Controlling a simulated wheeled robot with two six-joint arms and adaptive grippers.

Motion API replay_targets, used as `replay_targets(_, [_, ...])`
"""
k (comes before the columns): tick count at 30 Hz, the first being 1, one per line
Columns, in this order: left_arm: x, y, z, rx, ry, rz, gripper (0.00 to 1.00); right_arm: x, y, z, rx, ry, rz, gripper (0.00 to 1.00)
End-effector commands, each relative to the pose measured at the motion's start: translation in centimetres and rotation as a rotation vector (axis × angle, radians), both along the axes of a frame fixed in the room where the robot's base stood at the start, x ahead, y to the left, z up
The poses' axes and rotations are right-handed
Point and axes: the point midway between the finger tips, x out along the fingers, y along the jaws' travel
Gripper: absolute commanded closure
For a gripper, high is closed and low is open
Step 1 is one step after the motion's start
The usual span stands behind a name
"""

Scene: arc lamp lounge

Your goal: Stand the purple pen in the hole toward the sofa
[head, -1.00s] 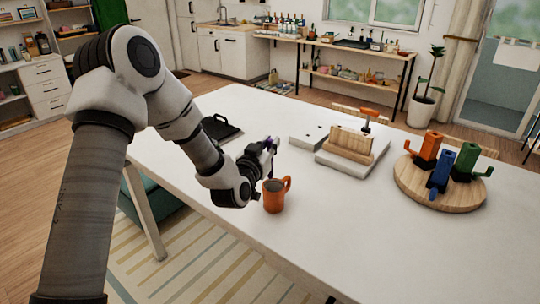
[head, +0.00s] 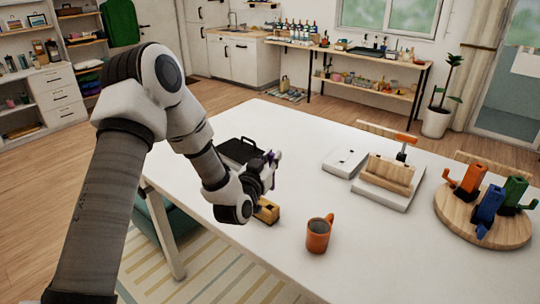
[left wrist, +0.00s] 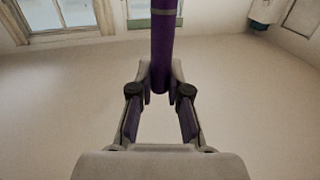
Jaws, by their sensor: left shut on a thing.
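My left gripper (head: 272,168) is above the white table, left of and beyond the orange mug. It is shut on the purple pen (left wrist: 163,45). In the left wrist view the pen runs from the fingertips (left wrist: 160,88) up out of the top edge. In the head view the arm and gripper hide most of the pen. A white block (head: 345,161) with small dark marks, perhaps holes, lies flat to the right of my gripper, apart from it. I cannot tell which hole faces the sofa. My right gripper is not in view.
An orange mug (head: 318,236) and a yellowish block (head: 267,211) stand near the gripper. A black tray (head: 232,147) is behind it. A wooden stand on a white base (head: 388,194) and a round board (head: 455,222) with coloured pieces are at right. The table's front middle is clear.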

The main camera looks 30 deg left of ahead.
Motion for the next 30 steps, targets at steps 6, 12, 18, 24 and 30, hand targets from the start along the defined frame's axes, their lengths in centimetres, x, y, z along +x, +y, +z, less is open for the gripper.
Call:
replay_targets(6, [0.0, 0.1, -0.6, 0.001, 0.001, 0.001, 1.00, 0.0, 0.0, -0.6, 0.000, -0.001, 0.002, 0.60])
replay_targets(12, [0.0, 0.1, -2.6, 0.001, 0.001, 0.001, 1.00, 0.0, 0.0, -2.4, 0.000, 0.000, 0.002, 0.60])
replay_targets(18, [0.0, 0.1, -5.0, 0.001, 0.001, 0.001, 1.00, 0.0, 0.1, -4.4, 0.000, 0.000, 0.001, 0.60])
replay_targets(24, [0.0, 0.1, -5.9, 0.001, 0.000, 0.001, 1.00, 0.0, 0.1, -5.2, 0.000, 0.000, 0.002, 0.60])
replay_targets(30, [0.0, 0.1, -5.8, 0.001, 0.000, 0.001, 1.00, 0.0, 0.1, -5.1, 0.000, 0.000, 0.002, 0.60])
